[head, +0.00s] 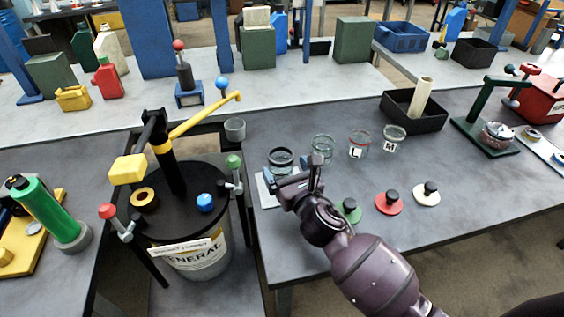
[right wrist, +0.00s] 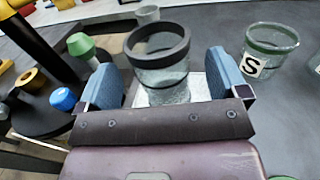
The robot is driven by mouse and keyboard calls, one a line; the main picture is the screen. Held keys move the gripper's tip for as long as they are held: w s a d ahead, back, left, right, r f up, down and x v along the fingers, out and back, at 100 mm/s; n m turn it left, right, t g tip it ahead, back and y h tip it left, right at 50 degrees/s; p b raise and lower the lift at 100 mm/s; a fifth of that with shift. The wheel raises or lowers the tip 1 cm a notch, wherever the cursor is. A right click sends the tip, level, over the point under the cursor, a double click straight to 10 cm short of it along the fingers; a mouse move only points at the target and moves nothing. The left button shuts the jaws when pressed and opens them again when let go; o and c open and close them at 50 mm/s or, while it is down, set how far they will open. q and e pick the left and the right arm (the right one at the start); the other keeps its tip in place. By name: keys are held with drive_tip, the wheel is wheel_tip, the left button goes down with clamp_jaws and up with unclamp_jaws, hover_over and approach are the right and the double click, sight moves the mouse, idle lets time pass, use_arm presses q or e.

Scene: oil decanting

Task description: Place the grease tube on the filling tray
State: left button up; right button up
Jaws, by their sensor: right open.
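A green tube (head: 46,207) with a grey foot leans on a yellow board at the far left. A cream tube (head: 421,99) stands tilted in a black tray (head: 395,113) at the back right. I cannot tell which of the two is the grease tube. My right gripper (head: 294,180) is open at a clear jar with a dark rim (head: 281,157). In the right wrist view my open jaws (right wrist: 167,82) have blue pads on both sides of the jar (right wrist: 160,62), with gaps visible. The jar stands on a white pad (head: 266,196). My left gripper is not in view.
Clear jars stand behind and right of my gripper, including one marked L (head: 358,146) and one marked M (head: 393,139). Green, red (head: 389,203) and white lids lie in front. A drum marked GENERAL (head: 195,255) stands left. Table between lids and green press is clear.

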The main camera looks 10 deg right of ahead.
drive_tip(key=s, duration=0.3)
drive_tip(key=s+d, duration=0.1)
drive_tip(key=s, duration=0.4)
drive_tip(key=shift+s+d, duration=0.3)
